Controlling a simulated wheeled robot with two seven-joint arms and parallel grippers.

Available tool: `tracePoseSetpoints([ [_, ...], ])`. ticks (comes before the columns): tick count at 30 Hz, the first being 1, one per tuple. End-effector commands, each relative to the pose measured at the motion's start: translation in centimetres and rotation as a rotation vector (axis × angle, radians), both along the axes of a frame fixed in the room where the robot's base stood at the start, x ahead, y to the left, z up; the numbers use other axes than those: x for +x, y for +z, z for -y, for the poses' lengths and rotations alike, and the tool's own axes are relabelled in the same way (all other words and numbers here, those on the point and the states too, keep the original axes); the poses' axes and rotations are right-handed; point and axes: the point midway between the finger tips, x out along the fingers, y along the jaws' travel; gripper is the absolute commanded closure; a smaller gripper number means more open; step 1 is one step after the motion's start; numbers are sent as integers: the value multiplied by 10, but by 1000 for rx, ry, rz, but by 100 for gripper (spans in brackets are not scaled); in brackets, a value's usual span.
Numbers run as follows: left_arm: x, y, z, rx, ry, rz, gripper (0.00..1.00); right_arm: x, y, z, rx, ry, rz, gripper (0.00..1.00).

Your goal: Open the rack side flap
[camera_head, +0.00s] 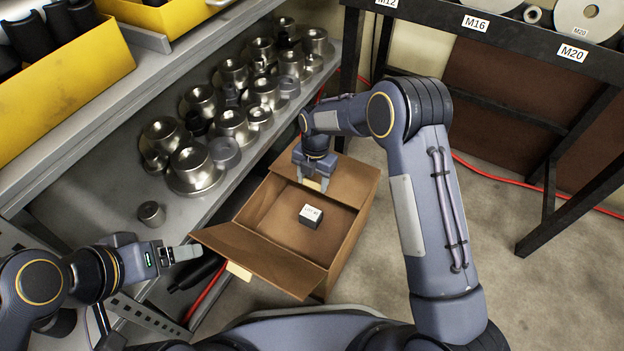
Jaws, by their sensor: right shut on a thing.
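A brown cardboard box (345,262) stands on the floor beside the rack (215,205). Its near flap (262,262) is folded outward, with a pale tab (238,271) on its edge. The far flap (352,178) also leans outward. A small dark block with a white label (311,215) lies inside. My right gripper (312,184) points down at the box's far end, shut on a pale tab-like piece; the fingers partly hide which flap it belongs to. My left gripper (190,253) is just left of the near flap's corner; its finger gap is not clear.
The rack's lower shelf holds several metal cylinders and flanged parts (195,165). Yellow bins (62,85) sit above. A black bench (500,45) with labelled parts stands at the back right. A red cable (520,182) crosses the floor. Floor right of the box is mostly free.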

Motion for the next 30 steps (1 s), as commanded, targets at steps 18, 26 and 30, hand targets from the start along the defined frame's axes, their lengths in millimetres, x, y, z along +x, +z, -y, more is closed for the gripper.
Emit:
tracePoseSetpoints([
  [18,0,55,0,0,0,0,24,34,67,23,76,-3,-108,86],
  [26,0,60,0,0,0,0,24,43,74,29,73,-4,-101,86],
  [30,0,60,0,0,0,0,24,45,75,30,73,-4,-103,86],
])
